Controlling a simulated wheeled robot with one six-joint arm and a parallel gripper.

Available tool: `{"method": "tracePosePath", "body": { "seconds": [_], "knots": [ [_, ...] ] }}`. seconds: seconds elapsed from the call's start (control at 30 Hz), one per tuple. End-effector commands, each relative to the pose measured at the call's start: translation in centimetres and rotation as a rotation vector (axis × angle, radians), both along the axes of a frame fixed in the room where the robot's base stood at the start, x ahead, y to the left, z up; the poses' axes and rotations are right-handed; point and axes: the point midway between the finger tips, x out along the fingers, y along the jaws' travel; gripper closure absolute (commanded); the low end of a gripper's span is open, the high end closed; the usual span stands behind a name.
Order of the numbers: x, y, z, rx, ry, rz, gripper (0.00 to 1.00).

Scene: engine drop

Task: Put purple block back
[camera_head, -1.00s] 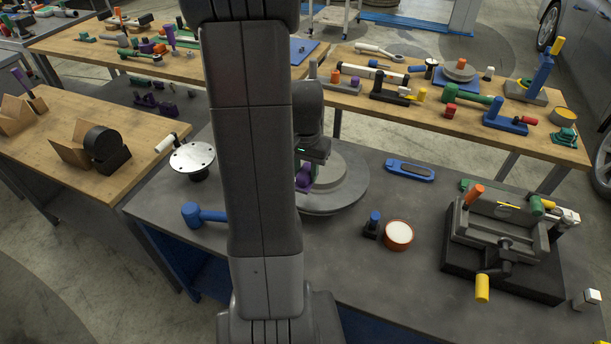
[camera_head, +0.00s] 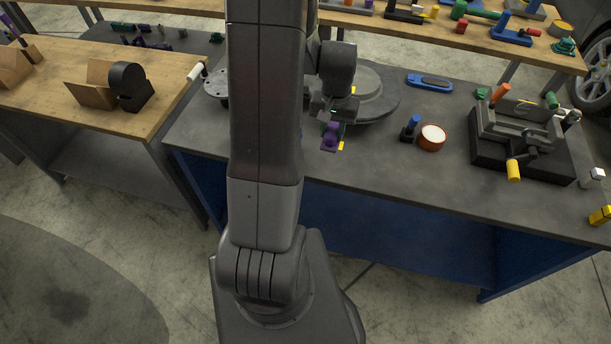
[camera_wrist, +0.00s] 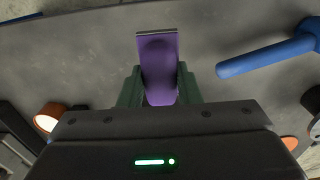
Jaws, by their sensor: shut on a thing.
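My gripper (camera_wrist: 159,88) is shut on the purple block (camera_wrist: 158,50), with a green-grey finger on each side of it in the wrist view. The block sticks out beyond the fingertips. In the head view the purple block (camera_head: 329,137) hangs below my gripper (camera_head: 331,124) near the front edge of the dark grey table (camera_head: 390,150). It looks held above the table, but the exact height is hard to tell. My arm hides part of the table to the left.
A round grey stepped turntable (camera_head: 382,100) stands just behind my gripper. A blue-topped peg (camera_head: 411,127) and an orange-brown tin (camera_head: 431,138) stand to its right, with a vise (camera_head: 520,130) farther right. A blue hammer-like tool (camera_wrist: 262,57) lies right in the wrist view.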

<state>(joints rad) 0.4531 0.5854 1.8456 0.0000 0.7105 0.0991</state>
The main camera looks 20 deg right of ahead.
Motion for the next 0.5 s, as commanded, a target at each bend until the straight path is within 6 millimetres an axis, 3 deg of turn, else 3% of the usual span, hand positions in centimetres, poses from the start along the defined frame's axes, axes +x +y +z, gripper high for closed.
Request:
{"method": "tracePosePath", "body": {
  "seconds": [0.5],
  "knots": [
    [-0.28,-0.43,-1.13,0.001,0.002,0.003,0.94]
  ]
}}
